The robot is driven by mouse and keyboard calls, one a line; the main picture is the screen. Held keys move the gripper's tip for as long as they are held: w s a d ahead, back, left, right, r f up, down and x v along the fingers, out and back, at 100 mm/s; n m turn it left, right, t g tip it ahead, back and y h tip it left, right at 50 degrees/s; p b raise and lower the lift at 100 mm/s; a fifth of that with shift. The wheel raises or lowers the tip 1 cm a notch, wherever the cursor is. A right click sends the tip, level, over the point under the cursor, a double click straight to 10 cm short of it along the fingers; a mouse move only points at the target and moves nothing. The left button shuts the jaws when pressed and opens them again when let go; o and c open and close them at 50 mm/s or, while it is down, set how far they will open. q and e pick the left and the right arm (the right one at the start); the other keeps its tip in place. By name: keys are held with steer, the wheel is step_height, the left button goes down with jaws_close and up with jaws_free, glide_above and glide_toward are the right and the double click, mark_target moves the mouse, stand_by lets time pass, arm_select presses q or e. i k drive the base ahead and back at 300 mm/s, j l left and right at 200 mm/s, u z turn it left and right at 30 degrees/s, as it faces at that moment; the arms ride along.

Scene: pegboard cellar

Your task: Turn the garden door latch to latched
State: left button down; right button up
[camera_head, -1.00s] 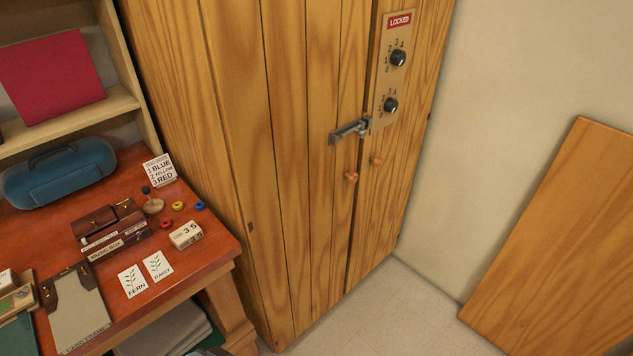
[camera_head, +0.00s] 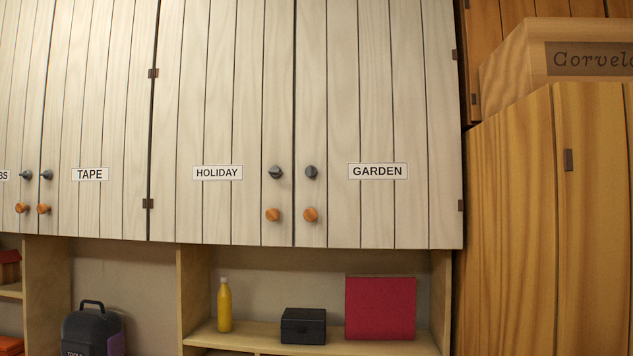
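The garden door (camera_head: 385,110) is a pale wooden upper cabinet door with a GARDEN label (camera_head: 378,171). It is closed. Its latch (camera_head: 311,172) is a small dark grey turn knob near the door's left edge; its exact turn angle is hard to tell at this size. An orange wooden pull knob (camera_head: 310,214) sits below the latch. The HOLIDAY door (camera_head: 215,100) beside it has a similar dark latch (camera_head: 275,172) and wooden knob. Neither of my grippers shows in the head view.
Below the doors is an open shelf (camera_head: 260,333) with a yellow bottle (camera_head: 224,305), a black box (camera_head: 303,326) and a red panel (camera_head: 380,308). A tall wooden cabinet (camera_head: 520,230) stands at right. A dark tool case (camera_head: 90,330) is at lower left.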

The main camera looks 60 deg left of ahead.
mark_target(311, 171)
steer(key=u, duration=1.95)
